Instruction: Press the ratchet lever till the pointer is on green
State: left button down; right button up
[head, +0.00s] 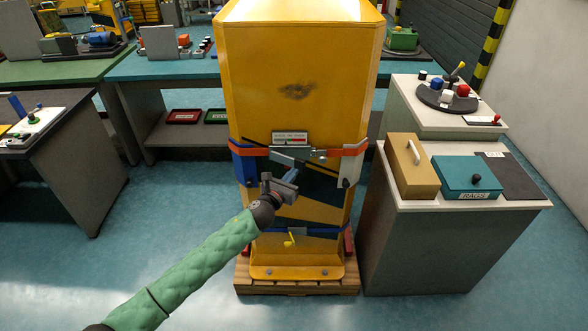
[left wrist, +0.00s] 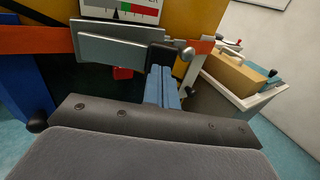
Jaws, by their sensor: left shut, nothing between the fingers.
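The gauge plate (left wrist: 95,9) shows at the top of the left wrist view, with a black pointer (left wrist: 116,8) near the left end of the green band; I cannot tell if it is on green. The gauge (head: 290,137) also shows in the head view on the yellow cabinet. My left gripper (head: 293,173) is shut and empty. My right gripper is out of view.
An orange strap (head: 247,148) crosses the yellow cabinet (head: 296,80), which stands on a wooden pallet (head: 296,285). A side bench (head: 520,200) at right holds a tan box (head: 411,170) and a teal box (head: 467,180). Floor at the left is clear.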

pick_arm(q)
jog(key=shift+x, duration=0.85)
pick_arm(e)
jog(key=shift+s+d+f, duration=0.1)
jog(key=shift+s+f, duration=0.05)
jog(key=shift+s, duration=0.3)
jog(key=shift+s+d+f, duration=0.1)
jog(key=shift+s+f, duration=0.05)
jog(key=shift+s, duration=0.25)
pick_arm(q)
jog(key=shift+d, duration=0.1)
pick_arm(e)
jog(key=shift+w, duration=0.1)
